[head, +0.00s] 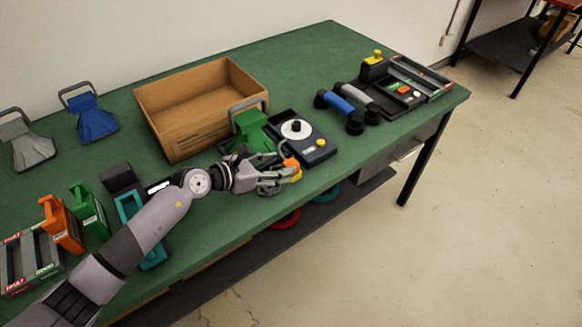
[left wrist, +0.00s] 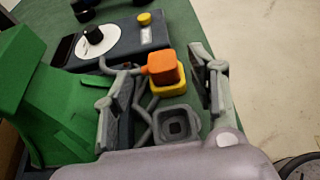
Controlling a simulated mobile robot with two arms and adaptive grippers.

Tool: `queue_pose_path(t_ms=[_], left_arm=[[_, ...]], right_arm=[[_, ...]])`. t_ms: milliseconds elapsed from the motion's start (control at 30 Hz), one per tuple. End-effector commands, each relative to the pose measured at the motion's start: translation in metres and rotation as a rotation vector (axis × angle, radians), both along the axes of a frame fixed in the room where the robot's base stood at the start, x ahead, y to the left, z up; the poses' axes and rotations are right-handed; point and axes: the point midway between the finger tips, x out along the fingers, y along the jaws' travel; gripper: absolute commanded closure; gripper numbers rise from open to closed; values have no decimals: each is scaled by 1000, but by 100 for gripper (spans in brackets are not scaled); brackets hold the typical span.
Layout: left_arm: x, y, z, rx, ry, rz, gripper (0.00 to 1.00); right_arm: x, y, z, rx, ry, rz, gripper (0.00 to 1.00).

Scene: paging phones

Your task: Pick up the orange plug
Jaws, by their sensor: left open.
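The orange plug (head: 290,163) is a small block near the table's front edge, beside a dark device with a white dial. In the left wrist view, the orange plug (left wrist: 162,68) sits above a yellow block (left wrist: 174,87); a cable seems to run beside it. My left gripper (head: 280,180) is open at the plug, partly covering it in the head view. In the left wrist view, the fingers of my left gripper (left wrist: 165,85) stand on either side of the plug, with gaps visible. My right gripper is not in view.
The dial device (head: 312,145) is just beyond the plug. A green handled phone part (head: 252,130) stands close to its left, by an open cardboard box (head: 185,140). Blue and grey handles (head: 345,105) lie further right. The green table's front edge is close.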

Motion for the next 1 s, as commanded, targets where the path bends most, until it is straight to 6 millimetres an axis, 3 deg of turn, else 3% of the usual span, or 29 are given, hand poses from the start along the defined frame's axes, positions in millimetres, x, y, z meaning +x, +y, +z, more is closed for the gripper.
queue_pose_path(t_ms=[200,500,1000], left_arm=[[15,-24,-12,-3,1,0,47],[17,-27,-14,-1,-1,0,47],[17,-27,-14,-1,0,0,79]], right_arm=[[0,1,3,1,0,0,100],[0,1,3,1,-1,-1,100],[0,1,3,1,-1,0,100]])
